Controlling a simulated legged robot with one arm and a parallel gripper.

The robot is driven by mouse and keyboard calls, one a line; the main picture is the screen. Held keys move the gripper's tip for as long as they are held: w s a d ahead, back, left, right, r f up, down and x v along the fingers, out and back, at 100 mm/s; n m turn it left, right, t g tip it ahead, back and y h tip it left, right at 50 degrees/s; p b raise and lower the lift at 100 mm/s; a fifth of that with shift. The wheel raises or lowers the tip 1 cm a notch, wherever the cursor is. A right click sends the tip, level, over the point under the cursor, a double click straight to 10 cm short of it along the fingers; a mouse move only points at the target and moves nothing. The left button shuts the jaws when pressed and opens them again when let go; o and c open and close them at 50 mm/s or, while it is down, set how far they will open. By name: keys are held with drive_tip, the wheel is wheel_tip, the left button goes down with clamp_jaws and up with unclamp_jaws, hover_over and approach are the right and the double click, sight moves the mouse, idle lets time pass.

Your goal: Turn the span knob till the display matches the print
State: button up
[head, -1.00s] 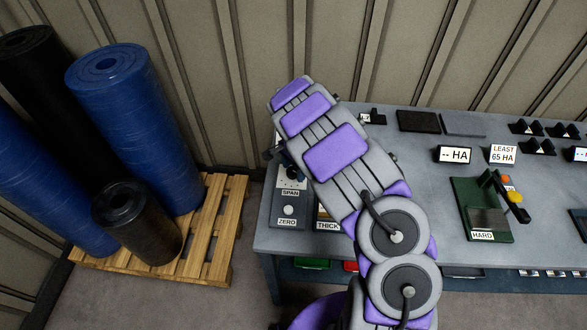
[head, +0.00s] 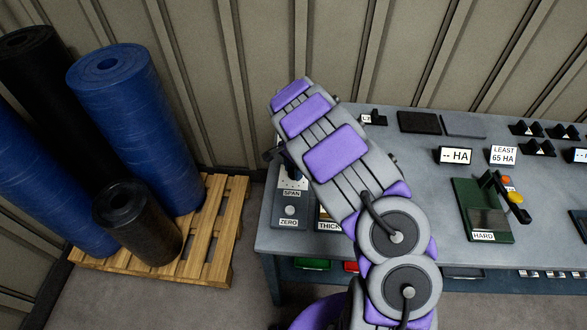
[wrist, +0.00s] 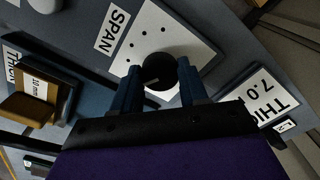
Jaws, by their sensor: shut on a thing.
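The span knob (wrist: 157,77) is round and black, on a white plate (wrist: 180,30) with several small dark dots. A pale mark shows on the knob. The label SPAN (wrist: 112,32) is beside it. My gripper (wrist: 160,84) is shut on the knob, one blue finger on each side. In the head view my arm hides most of the knob; the SPAN label (head: 292,193) shows below it.
A ZERO knob (head: 290,211) is in front of the SPAN plate. A block marked 10 mm (wrist: 40,88) lies to the left in the wrist view. On the bench, a green hardness stand (head: 480,212) and a "-- HA" display (head: 454,156) stand right of my arm.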

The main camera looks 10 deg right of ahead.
drive_tip(key=shift+a, duration=0.1)
drive_tip(key=n+p, duration=0.3)
drive_tip(key=n, duration=0.2)
drive_tip(key=shift+r+n, duration=0.1)
drive_tip(key=shift+n, duration=0.2)
drive_tip(key=n+p, duration=0.1)
drive_tip(key=n, duration=0.2)
drive_tip(key=shift+p, duration=0.35)
drive_tip(key=shift+n+p, duration=0.6)
drive_tip(key=shift+n, duration=1.2)
drive_tip(key=o, duration=1.1)
drive_tip(key=shift+c, duration=0.2)
